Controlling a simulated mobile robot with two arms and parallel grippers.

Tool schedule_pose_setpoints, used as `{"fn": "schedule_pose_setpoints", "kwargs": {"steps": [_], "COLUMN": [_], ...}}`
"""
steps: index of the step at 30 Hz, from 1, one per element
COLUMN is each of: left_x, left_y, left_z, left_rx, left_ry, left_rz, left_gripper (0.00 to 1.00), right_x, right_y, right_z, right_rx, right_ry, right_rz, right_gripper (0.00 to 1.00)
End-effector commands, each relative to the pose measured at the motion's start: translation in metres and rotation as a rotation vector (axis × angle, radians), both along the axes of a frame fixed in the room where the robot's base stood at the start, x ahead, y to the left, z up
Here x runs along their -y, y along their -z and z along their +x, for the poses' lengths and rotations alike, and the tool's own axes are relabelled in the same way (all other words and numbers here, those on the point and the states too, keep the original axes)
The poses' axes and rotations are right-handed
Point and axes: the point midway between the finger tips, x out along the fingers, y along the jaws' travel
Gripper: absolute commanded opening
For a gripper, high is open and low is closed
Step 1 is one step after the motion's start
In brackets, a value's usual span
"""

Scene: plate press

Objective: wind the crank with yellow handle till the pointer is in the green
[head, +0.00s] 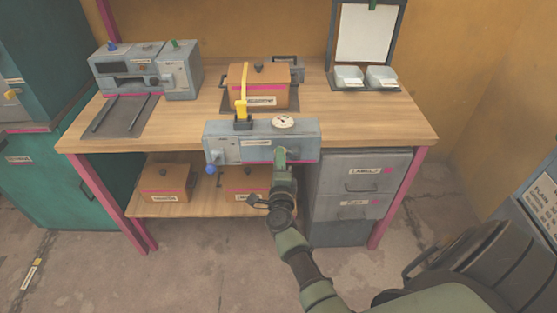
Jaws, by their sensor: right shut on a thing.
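The grey-blue press unit (262,145) stands at the front edge of the wooden bench. A round white dial (283,122) is on its top; its pointer and green zone are too small to read. My right gripper (280,157) is at the front right of the unit, shut on what seems to be the crank's handle. The gripper hides the crank, and no yellow shows there. A yellow upright lever (241,108) stands in a dark base on the unit's left top. A blue knob (211,169) is at its lower left. My left gripper is out of view.
A brown box (258,88) sits behind the unit. A grey-blue machine (146,69) with a dark tray (119,117) stands at the bench's left. Two white bins (365,78) are at the back right. Grey drawers (361,186) stand below. The bench's right side (385,122) is clear.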

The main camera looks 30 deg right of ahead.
Motion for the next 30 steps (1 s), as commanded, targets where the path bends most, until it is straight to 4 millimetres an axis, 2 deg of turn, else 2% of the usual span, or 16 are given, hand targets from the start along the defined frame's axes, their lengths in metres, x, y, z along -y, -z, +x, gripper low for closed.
{"fn": "schedule_pose_setpoints", "kwargs": {"steps": [7, 8, 9, 10, 20, 23, 30], "left_x": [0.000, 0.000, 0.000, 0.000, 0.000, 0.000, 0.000], "left_y": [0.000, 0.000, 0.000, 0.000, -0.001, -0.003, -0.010], "left_z": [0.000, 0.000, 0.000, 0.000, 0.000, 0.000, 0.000], "left_rx": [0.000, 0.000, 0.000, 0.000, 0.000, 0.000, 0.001], "left_ry": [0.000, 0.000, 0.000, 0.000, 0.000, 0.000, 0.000], "left_rz": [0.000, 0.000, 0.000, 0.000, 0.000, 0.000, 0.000], "left_gripper": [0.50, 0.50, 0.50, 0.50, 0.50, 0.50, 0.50], "right_x": [0.000, -0.001, 0.000, -0.001, -0.002, -0.007, -0.029], "right_y": [0.002, 0.002, 0.002, 0.002, 0.001, 0.000, 0.001], "right_z": [-0.001, -0.001, -0.001, -0.001, -0.002, -0.011, -0.046], "right_rx": [-0.003, -0.003, -0.003, -0.003, -0.003, -0.004, -0.005], "right_ry": [-0.001, -0.001, -0.001, -0.001, 0.000, -0.001, -0.001], "right_rz": [0.002, 0.002, 0.002, 0.002, -0.001, -0.001, 0.001], "right_gripper": [0.00, 0.36, 0.47, 0.50, 0.50, 0.50, 0.50]}}
